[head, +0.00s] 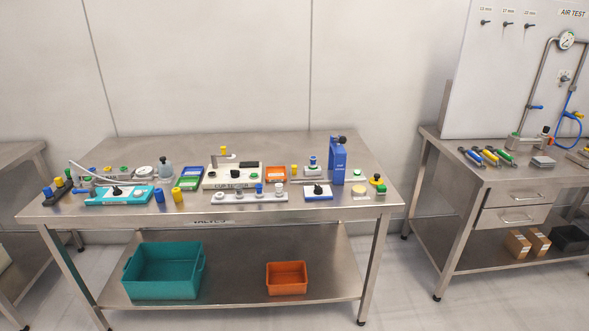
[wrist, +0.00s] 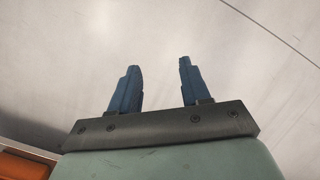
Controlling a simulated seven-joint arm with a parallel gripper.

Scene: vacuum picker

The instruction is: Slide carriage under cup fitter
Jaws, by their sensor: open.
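A tall blue press-like stand with a dark knob on top, which looks like the cup fitter (head: 338,160), stands toward the right end of the steel table. Just left of it a small pale block with a blue piece on top, which may be the carriage (head: 312,171), sits at the end of a thin metal rail. At this size I cannot tell how the block meets the rail. My gripper (wrist: 159,64) shows in the wrist view with two blue fingers apart and nothing between them. It faces a bare pale wall. The head view does not show my gripper.
On the steel table (head: 140,150), a teal fixture (head: 133,200), a row of cups on a grey holder (head: 248,197), an orange tray (head: 276,172) and a blue-edged white box (head: 318,196) crowd the middle and front. Teal (head: 160,278) and orange (head: 287,282) bins stand on the shelf below.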

